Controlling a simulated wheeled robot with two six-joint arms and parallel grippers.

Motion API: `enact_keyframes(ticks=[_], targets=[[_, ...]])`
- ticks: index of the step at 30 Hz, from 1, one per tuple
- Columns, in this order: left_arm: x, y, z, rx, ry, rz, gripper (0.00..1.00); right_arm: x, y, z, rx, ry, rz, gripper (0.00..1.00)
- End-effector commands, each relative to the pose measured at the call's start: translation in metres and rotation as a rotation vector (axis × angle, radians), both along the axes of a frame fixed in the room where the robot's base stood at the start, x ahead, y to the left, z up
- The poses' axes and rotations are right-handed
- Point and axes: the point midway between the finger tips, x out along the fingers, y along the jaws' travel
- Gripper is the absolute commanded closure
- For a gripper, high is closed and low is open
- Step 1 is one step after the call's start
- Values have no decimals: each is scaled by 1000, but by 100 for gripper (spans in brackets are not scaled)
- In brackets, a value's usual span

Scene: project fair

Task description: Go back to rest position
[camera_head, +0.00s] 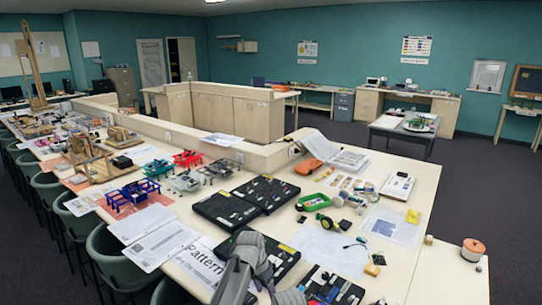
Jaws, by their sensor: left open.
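My left gripper (262,272) shows at the bottom centre of the head view, grey, its jaws apart. It is over the near end of the long table (428,190), in front of black trays of small parts. I see nothing held between its fingers, though its lower part is cut off by the frame edge. My right gripper is not in view.
Dark floor is clear at far right.

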Motion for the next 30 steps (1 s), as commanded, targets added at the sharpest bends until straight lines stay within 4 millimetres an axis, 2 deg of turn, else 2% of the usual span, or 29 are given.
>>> enact_keyframes(ticks=[1,3,6,10,12,15,30], targets=[[-53,3,-9,35,31,49,33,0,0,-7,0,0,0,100],[-98,9,-15,84,68,129,33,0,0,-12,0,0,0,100],[-152,19,-21,152,103,234,33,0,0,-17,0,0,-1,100],[-200,32,-25,219,124,343,33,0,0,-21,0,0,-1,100],[-215,36,-25,242,128,381,33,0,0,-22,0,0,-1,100],[-225,40,-26,261,131,414,33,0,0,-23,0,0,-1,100],[-225,41,-25,265,132,423,33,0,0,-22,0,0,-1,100]])
